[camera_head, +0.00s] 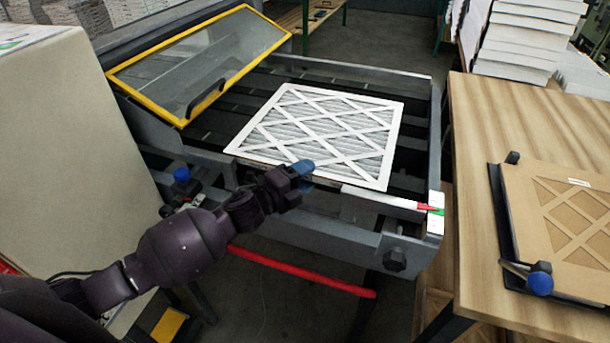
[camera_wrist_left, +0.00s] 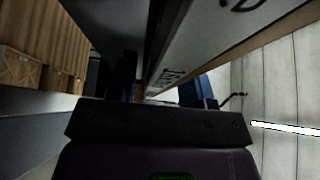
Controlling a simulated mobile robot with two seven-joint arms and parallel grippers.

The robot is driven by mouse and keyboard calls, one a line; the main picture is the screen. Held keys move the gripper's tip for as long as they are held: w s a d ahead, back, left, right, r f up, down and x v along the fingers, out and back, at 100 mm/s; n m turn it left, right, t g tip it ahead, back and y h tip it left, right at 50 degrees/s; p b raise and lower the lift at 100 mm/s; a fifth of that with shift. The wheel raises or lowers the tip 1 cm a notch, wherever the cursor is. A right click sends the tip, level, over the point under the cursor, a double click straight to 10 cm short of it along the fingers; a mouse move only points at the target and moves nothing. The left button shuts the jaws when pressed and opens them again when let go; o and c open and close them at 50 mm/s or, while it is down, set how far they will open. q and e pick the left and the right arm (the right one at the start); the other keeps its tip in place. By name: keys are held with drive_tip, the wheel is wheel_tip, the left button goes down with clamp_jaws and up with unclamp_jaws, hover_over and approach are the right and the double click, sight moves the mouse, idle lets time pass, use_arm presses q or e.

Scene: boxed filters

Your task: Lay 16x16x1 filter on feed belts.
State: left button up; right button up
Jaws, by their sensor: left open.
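The filter (camera_head: 318,130), white-framed with a pleated face and a diagonal lattice, lies flat on the dark feed belts (camera_head: 215,122) of the grey machine. Its printed edge (camera_wrist_left: 210,45) shows close up in the left wrist view. My left gripper (camera_head: 303,170) is open at the filter's near edge, and its blue fingertip overlaps that edge in the head view. In the left wrist view my left gripper (camera_wrist_left: 160,90) has the edge running between its dark and blue fingers. I cannot tell if either finger touches it. My right gripper is not in view.
The machine's yellow-framed clear guard (camera_head: 200,65) is tilted up behind the belts. A white stack (camera_head: 525,40) stands at back right. A red bar (camera_head: 300,272) runs below the front.

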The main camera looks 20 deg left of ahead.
use_arm(q)
drive_tip(key=shift+r, duration=0.4)
drive_tip(key=v, duration=0.6)
drive_tip(key=shift+f, duration=0.1)
drive_tip(key=shift+v, duration=3)
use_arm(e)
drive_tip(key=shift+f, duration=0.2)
